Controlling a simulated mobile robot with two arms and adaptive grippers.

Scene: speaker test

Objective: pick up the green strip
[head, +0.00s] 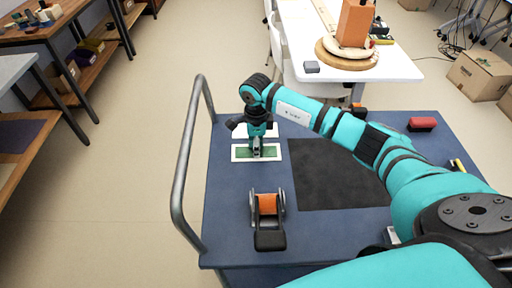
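The green strip (271,152) lies on a white rectangular plate (236,157) on the blue top of a cart (228,205). My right arm reaches in from the right. My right gripper (256,156) points down over the middle of the strip and hides part of it. The fingertips look close to or touching the strip; I cannot tell whether they are open or shut on it. My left gripper is not in view.
A second white plate (239,132) lies just behind. A tape dispenser with an orange roll (267,205) stands in front. A black mat (335,180) lies to the right. A grey handle rail (183,165) rises along the left edge. A red-topped item (423,123) sits far right.

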